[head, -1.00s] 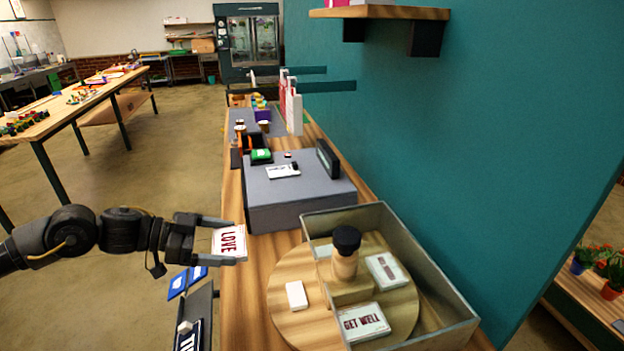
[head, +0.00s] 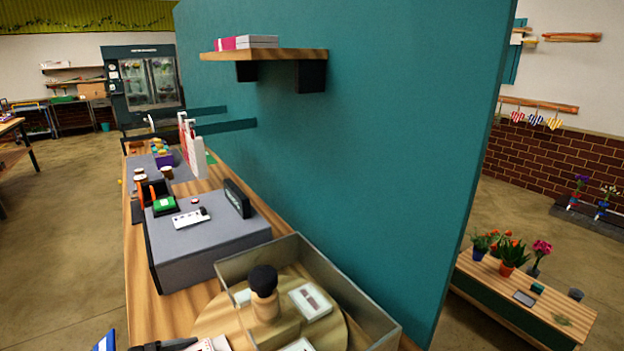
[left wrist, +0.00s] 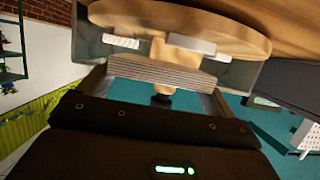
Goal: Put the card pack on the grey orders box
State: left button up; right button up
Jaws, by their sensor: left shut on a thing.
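The card pack shows as a pale, layered stack (left wrist: 160,75) between the two fingers of my left gripper (left wrist: 158,88) in the left wrist view. In the head view, only a dark part of my left gripper shows at the bottom edge, with a white piece of the pack (head: 216,344) beside it. The grey orders box (head: 215,256) stands on the wooden counter, beyond and above the gripper in the picture. A white keypad-like item, a green item and a dark upright display are on its top. My right gripper is not in view.
An open-topped, clear-walled box (head: 355,305) around a round wooden turntable (head: 207,318) stands in front of the grey box. A knobbed wooden post (head: 264,292) and cards are on the turntable. A teal wall (head: 370,130) and a wooden shelf (head: 290,56) border the counter's right.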

aim_at(208, 347)
pick_arm(q)
jog(key=w+d+r, duration=0.1)
jog(key=d+r, duration=0.2)
jog(key=shift+w+r, duration=0.1)
jog(key=shift+w, duration=0.3)
jog(key=shift+w+r, duration=0.25)
jog(key=shift+r, duration=0.1)
jog(key=shift+d+f, duration=0.2)
jog(key=f+n+t+y, duration=0.1)
jog(key=f+n, duration=0.1)
jog(key=s+f+n+t+y, duration=0.1)
jog(key=f+n+t+y, duration=0.1)
jog(key=shift+d+y, duration=0.15)
jog(key=shift+y, duration=0.15)
jog(key=shift+s+a+f+n+t+y, duration=0.25)
jog(key=shift+s+f+n+t+y, duration=0.05)
jog(key=shift+n+t+y, duration=0.1)
jog(key=shift+a+f, duration=0.1)
